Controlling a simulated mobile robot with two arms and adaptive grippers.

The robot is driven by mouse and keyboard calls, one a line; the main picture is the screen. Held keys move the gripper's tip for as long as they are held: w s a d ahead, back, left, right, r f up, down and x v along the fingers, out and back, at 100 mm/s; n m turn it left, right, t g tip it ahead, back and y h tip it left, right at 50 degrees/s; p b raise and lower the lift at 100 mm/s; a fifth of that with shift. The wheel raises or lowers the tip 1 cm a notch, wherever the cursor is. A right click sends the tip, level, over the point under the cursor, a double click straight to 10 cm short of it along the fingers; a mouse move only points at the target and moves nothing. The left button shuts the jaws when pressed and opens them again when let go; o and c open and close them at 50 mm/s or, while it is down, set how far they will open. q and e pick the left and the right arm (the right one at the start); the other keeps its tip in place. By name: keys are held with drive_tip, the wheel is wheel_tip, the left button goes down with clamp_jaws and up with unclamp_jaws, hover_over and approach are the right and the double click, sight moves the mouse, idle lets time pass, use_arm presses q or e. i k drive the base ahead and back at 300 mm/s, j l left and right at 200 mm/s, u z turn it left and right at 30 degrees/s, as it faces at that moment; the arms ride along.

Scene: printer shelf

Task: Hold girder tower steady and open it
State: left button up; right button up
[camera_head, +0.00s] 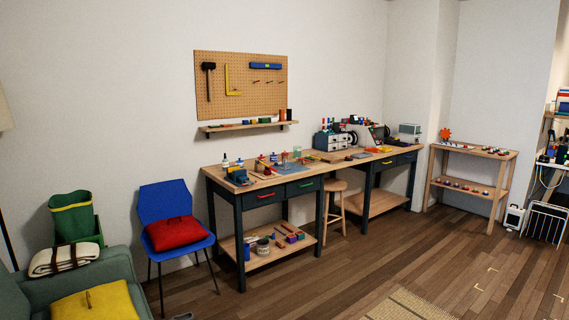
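Neither of my grippers is in the head view. I cannot make out a girder tower for certain. Small colored pieces stand on the long wooden workbench (330,165), too small and far to tell apart. An orange-red upright shape (445,135) stands on the wooden shelf unit (478,150) at the right, and what it is cannot be told. The bench has a drawer with a red handle (265,195) and one with a green handle (304,185), both apparently shut.
A blue chair (160,202) with a red cushion (176,233) and a green armchair (95,275) stand at the left. A wooden stool (331,190) stands at the bench. A pegboard (240,100) hangs above. The wood floor (400,255) in front is open, with a woven mat (410,306).

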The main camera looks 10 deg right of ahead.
sight(284, 168)
drive_tip(key=i+l+z, duration=0.35)
drive_tip(key=i, duration=0.2)
drive_tip(key=i+l+z, duration=0.35)
drive_tip(key=i, duration=0.3)
drive_tip(key=i+z, duration=0.4)
drive_tip(key=i, duration=0.2)
drive_tip(key=i+u, duration=0.1)
drive_tip(key=i, duration=0.45)
drive_tip(key=i+l+u, duration=0.1)
drive_tip(key=i, duration=0.4)
drive_tip(key=i+l+u, duration=0.15)
drive_tip(key=i, duration=0.4)
drive_tip(key=i+l+u, duration=0.15)
drive_tip(key=i+u, duration=0.3)
drive_tip(key=i+l+u, duration=0.2)
drive_tip(key=u, duration=0.2)
drive_tip(key=i+l+u, duration=0.3)
drive_tip(key=u, duration=0.15)
drive_tip(key=i+l+u, duration=0.15)
drive_tip(key=l+u, duration=0.3)
